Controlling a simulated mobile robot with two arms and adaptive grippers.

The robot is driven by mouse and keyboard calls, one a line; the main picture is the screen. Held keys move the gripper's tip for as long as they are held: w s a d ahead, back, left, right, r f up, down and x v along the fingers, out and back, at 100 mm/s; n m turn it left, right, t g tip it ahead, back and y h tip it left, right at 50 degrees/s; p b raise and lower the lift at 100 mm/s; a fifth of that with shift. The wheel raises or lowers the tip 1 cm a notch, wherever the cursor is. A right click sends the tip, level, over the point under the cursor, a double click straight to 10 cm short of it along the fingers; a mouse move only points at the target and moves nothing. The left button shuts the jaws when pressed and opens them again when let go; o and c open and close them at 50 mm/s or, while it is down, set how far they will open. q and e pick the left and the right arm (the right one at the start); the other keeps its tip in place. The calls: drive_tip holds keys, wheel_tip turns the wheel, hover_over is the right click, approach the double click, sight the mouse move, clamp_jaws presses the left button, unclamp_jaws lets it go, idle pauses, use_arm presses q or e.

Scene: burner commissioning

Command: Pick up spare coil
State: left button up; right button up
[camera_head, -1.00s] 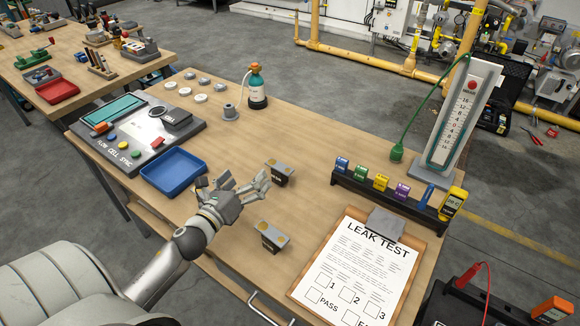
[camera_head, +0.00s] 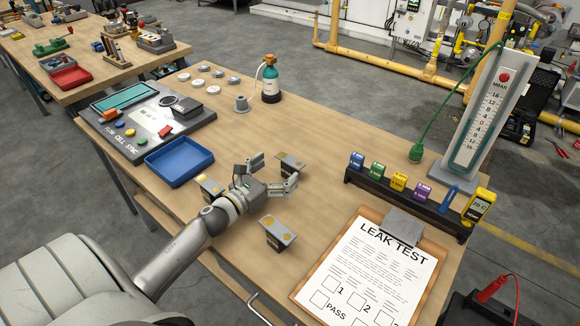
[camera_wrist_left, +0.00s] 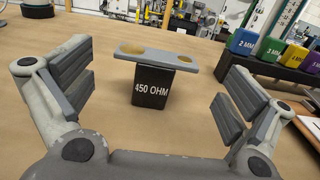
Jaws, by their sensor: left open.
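A coil (camera_head: 291,161) with a grey top plate and dark body stands on the workbench just ahead of my left gripper. In the left wrist view the same coil (camera_wrist_left: 153,88) reads "450 OHM" and stands upright beyond and between the fingers. My left gripper (camera_head: 275,171) is open and empty, low over the bench, its fingers apart from the coil. A second coil (camera_head: 278,231) stands nearer the front edge, and a third (camera_head: 209,186) is partly hidden behind my left wrist. Their labels are not readable in the head view. My right gripper is not in view.
A blue tray (camera_head: 180,161) and a control panel (camera_head: 147,120) lie to the left. A rack of coloured blocks (camera_head: 407,197) and a leak test clipboard (camera_head: 368,268) lie to the right. A teal bottle (camera_head: 271,82) stands behind. Bare bench lies between.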

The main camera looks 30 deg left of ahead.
sight(290, 159)
use_arm(q)
drive_tip(key=shift+w, duration=0.5)
drive_tip(key=shift+w+d+p, duration=0.2)
drive_tip(key=shift+w+p, duration=0.45)
drive_tip(key=shift+w, duration=1.7)
drive_tip(key=c, duration=2)
drive_tip(key=shift+r, duration=0.1)
